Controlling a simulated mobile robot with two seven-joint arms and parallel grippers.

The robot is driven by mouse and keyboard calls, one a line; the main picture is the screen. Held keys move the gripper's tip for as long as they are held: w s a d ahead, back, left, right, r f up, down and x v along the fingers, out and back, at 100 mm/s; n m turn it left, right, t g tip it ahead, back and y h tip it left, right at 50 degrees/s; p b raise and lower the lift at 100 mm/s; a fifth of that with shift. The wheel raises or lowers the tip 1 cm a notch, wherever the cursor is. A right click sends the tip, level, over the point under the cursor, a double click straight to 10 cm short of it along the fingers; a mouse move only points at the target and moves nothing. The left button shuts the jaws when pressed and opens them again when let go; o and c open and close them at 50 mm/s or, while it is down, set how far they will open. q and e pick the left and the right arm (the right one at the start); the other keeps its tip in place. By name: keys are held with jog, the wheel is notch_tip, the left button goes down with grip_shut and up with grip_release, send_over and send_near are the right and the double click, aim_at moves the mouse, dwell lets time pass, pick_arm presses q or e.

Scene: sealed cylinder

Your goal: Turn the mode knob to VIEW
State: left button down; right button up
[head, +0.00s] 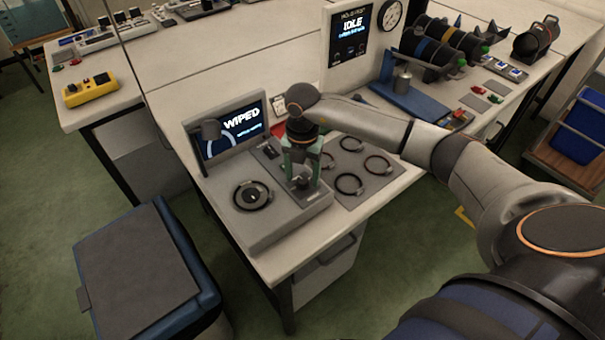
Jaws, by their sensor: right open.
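A grey console (262,222) stands on the near corner of the white desk. Its screen (243,118) reads "WIPED". A round black dial (252,195) sits on the left of the console top. My right gripper (302,182) points down over the right part of the console, with its fingers around or just above a small dark knob (303,182). The gripper is open; I cannot tell whether its fingers touch the knob. The gripper hides the knob's markings, and no VIEW label can be read. My left gripper is not in view.
A grey mat with several dark rings (350,183) lies right of the console. A wall panel (352,30) reads "IDLE". A blue stand (408,100) and several dark cylinders are at the back right. A blue lidded bin (140,265) stands on the floor at left.

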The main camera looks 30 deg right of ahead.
jog(key=shift+f, duration=0.35)
grip_shut()
dwell(0.3)
